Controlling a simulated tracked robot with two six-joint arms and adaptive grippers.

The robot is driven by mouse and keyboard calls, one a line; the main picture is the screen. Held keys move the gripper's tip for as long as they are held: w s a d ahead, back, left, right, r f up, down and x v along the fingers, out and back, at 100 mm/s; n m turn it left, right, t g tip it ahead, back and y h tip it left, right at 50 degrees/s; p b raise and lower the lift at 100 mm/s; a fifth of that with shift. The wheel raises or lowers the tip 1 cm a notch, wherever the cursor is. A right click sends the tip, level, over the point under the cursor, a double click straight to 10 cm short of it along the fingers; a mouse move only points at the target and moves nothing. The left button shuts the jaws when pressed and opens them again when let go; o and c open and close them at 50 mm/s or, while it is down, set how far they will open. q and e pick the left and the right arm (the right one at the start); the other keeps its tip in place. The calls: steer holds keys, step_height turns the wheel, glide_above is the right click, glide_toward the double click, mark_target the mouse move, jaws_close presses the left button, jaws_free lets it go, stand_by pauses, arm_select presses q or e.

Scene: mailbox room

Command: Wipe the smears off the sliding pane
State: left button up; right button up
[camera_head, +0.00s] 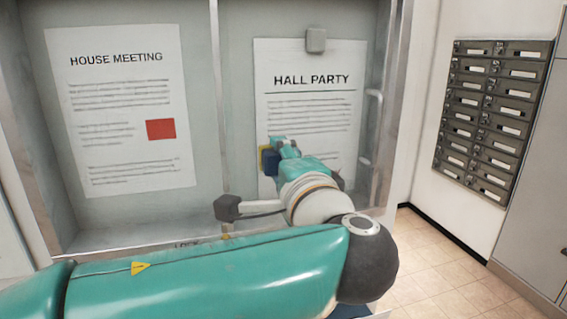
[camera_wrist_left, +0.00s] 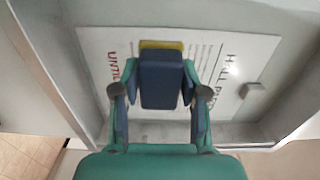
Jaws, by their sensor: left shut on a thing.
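The sliding pane (camera_head: 238,110) appears to be the glass front of the notice case, but which half slides I cannot tell. No smear stands out clearly on it. My left gripper (camera_head: 280,152) is shut on a dark blue block with a yellow pad (camera_head: 264,160), in front of the lower left of the HALL PARTY notice (camera_head: 312,85). In the left wrist view the blue block (camera_wrist_left: 161,82) sits between the fingers, its yellow pad facing the notice. Whether the pad touches the glass I cannot tell. My right gripper is not in view.
A HOUSE MEETING notice (camera_head: 120,110) hangs in the left half, beyond a metal upright (camera_head: 219,100). A grey block (camera_head: 316,40) is at the top of the HALL PARTY notice. A pale handle (camera_head: 373,130) is at the right. Mailboxes (camera_head: 493,120) hang on the right wall above clear tiled floor.

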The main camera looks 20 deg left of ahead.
arm_select(q)
steer(key=shift+s+d+f, duration=0.1)
steer(key=shift+s, duration=0.25)
steer(key=shift+b+v, duration=0.75)
steer(key=shift+v, duration=1.75)
steer(key=shift+d, duration=0.1)
steer(key=v, duration=0.3)
